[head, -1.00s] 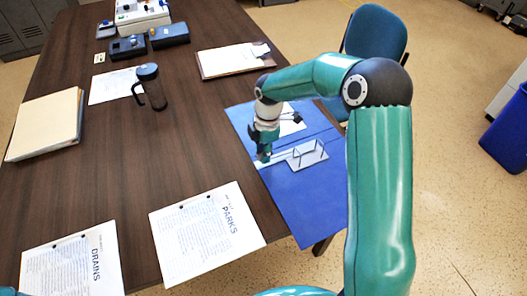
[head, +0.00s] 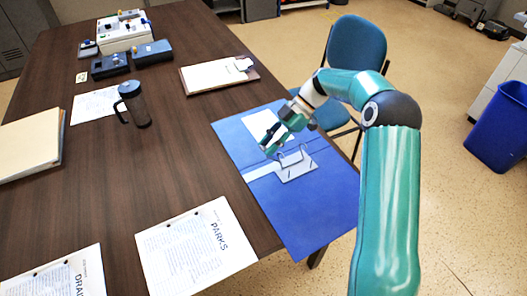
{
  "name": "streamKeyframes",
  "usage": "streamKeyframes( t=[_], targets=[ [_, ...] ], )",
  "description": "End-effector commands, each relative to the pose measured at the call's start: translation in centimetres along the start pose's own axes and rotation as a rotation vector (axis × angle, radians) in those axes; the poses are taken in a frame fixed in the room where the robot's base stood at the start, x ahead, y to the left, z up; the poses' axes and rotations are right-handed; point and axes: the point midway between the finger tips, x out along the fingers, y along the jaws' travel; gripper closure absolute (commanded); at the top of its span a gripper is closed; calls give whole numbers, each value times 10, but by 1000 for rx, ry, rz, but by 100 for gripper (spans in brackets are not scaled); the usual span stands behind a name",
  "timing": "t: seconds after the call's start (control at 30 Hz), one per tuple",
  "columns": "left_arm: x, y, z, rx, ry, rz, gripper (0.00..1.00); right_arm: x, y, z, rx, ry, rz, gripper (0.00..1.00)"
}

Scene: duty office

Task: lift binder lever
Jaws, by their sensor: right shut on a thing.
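The blue binder (head: 305,215) lies open at the table's right edge, with part of it out past the edge. Its metal ring mechanism (head: 297,170) sits on a plate near the spine, with thin arches standing up. My right gripper (head: 271,149) is at the left end of the mechanism, tilted, its fingers shut on the binder lever. The fingers hide most of the lever, so its exact angle is hard to tell. A white sheet (head: 261,124) lies on the far cover, partly behind the gripper. My left gripper is out of view.
Printed sheets headed PARKS (head: 195,250) and DRAINS (head: 62,278) lie at the front. A blue chair (head: 356,50) stands beyond the binder.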

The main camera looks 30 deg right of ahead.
Motion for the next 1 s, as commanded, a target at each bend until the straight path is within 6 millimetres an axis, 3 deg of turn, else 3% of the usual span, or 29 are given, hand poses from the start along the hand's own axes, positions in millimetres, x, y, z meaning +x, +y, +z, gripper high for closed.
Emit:
streamKeyframes(
  t=[0.6, 0.63, 0.77, 1.0],
  targets=[
    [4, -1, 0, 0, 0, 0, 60, -4, 0, 3, 2, 49, -1, 100],
    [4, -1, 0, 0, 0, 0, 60, -4, 0, 3, 2, 49, -1, 69],
    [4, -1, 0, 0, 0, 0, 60, -4, 0, 3, 2, 49, -1, 48],
    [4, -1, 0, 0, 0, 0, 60, -4, 0, 2, 2, 49, -1, 48]
  ],
)
